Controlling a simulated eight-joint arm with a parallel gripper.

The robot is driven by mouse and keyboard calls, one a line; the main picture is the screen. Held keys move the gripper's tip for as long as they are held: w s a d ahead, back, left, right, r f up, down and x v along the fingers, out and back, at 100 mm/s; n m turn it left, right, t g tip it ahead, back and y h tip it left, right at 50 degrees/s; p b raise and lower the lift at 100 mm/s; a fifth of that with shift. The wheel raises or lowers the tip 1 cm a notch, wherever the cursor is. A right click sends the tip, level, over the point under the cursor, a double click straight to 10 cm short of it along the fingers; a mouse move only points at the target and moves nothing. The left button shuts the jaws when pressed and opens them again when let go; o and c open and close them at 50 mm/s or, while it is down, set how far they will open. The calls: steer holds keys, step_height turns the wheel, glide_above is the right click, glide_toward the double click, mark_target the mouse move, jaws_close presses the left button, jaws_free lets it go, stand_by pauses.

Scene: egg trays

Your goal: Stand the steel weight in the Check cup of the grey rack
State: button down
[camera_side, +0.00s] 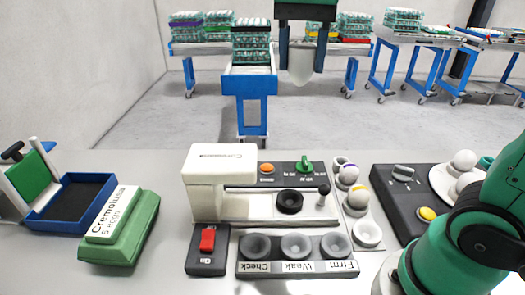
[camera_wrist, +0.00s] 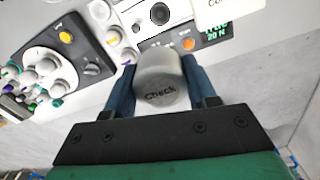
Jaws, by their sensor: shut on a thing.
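The steel weight (camera_side: 303,66) is a pale grey, thick cylinder with a rounded lower end in the side view. My gripper (camera_side: 302,60) is shut on it, one finger on each side, and holds it high above the bench. In the wrist view the weight (camera_wrist: 159,75) sits between the blue fingers, with the word "Check" on the end facing the camera. The grey rack (camera_side: 276,257) stands at the front middle of the bench, well below the gripper. Its Check cup (camera_side: 257,246) is the leftmost and looks empty. The Weak and Firm cups beside it also look empty.
A white tester (camera_side: 223,170) stands behind the rack. A red-switch box (camera_side: 207,262) is left of the rack. A holder with two banded eggs and an empty cup (camera_side: 368,234) is at its right. A green carton (camera_side: 120,250) and blue tray (camera_side: 70,222) lie further left.

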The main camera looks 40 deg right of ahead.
steer(key=s+a, duration=0.2)
steer(key=a, duration=1)
steer(key=shift+d+f, duration=0.15)
steer(key=shift+f, duration=12.5)
steer(key=shift+f, duration=0.6)
steer(key=shift+c, duration=0.9)
jaws_free()
steer(key=shift+r, duration=2.85)
